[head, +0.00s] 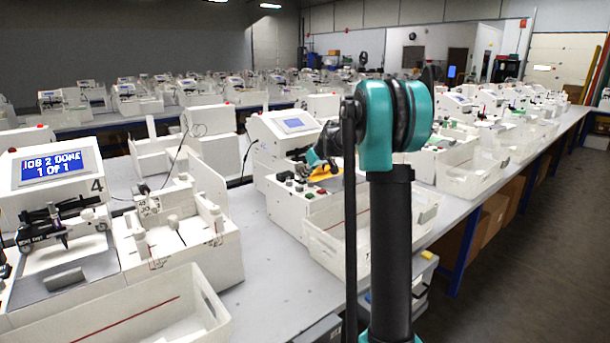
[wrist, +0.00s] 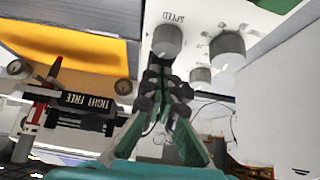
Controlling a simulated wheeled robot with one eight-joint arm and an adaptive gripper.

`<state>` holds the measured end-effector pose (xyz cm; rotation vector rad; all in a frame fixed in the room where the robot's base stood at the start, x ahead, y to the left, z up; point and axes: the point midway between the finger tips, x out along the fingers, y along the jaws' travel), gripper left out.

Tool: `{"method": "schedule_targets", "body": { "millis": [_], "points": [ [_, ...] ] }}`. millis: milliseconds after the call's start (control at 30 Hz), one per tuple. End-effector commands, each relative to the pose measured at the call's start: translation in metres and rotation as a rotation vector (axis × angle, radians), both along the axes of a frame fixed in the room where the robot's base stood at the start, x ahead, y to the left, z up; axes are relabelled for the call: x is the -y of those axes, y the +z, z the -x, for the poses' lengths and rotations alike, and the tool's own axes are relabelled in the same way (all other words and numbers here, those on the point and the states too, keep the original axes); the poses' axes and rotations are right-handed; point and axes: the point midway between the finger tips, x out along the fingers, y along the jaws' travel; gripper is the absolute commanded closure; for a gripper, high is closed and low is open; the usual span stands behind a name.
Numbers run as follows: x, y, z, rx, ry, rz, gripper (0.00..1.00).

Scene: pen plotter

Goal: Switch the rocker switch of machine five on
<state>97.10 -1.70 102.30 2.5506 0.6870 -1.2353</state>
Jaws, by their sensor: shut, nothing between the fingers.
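A white plotter stands in the middle of the head view, with a lit, blank-looking blue screen (head: 292,123) on its sloped top. I cannot read a number on it; the machine to its left (head: 80,200) is marked 4. In the wrist view, a white control panel (wrist: 195,15) carries a knob marked SPEED (wrist: 167,41) and two more grey knobs (wrist: 228,47). No rocker switch can be made out clearly. My gripper (wrist: 165,92) is shut and empty, its tips just below the SPEED knob in the picture; contact cannot be told. My arm partly hides the machine in the head view.
A white block (wrist: 285,90) stands close on the right. White bins (head: 330,225) line the table's front edge. The aisle (head: 510,270) on the right is clear.

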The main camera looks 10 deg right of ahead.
Motion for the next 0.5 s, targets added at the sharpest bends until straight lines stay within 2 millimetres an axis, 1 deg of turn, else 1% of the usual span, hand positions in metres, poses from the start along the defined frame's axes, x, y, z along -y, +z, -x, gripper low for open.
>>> {"method": "schedule_targets", "body": {
  "millis": [67, 367, 500],
  "points": [
    [0.0023, -0.0056, 0.0029, 0.041, -0.003, -0.025, 1.0],
    [0.0013, -0.0042, 0.0018, 0.047, -0.001, -0.026, 1.0],
    [0.0012, -0.0002, 0.0018, 0.047, -0.001, -0.026, 1.0]
  ]
}}
